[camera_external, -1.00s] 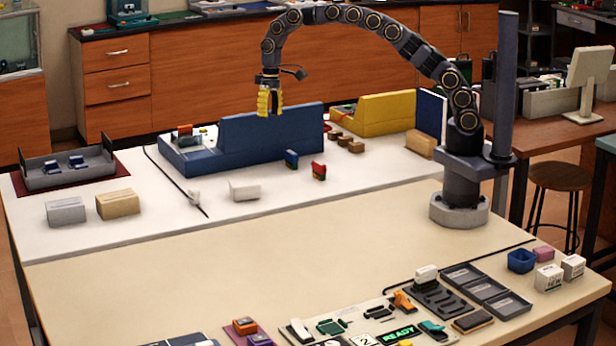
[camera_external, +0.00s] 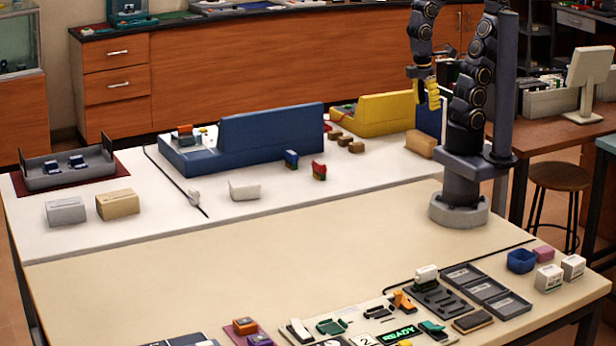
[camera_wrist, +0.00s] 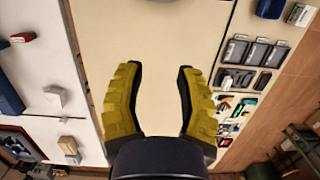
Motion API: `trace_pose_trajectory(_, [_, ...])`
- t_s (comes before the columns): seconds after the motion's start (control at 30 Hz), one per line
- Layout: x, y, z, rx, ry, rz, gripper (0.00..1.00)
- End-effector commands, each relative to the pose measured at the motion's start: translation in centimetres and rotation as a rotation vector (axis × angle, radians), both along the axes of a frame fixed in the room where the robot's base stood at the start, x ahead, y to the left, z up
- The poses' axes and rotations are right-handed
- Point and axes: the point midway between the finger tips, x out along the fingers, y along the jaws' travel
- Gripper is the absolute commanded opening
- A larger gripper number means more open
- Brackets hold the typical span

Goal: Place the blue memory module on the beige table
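The blue memory module (camera_external: 291,157) stands upright on the white table section, in front of the long blue bin and beside a red module (camera_external: 319,171). In the wrist view a bit of the blue module (camera_wrist: 4,44) shows at the left edge, by the red one. The beige table (camera_external: 250,255) is the wide bare surface in front; it fills the middle of the wrist view (camera_wrist: 155,30). My gripper (camera_external: 427,93) is raised near my base, well right of the blue module. Its yellow fingers (camera_wrist: 158,72) are apart in the wrist view, with nothing between them.
A long blue bin (camera_external: 260,140) and a yellow bin (camera_external: 385,112) stand behind the modules. White (camera_external: 244,189) and tan (camera_external: 118,204) boxes sit on the white section. Trays (camera_external: 472,280) and small parts line the front edge. The middle of the beige table is clear.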

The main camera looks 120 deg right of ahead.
Motion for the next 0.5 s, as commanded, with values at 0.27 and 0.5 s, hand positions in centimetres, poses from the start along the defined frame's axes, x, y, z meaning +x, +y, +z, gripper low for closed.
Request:
trace_pose_trajectory(0.27, [-1.37,0.02,-0.45,-0.008,0.006,0.018,0.54])
trace_pose_trajectory(0.5, [-1.32,0.02,-0.44,-0.008,0.006,0.015,0.54])
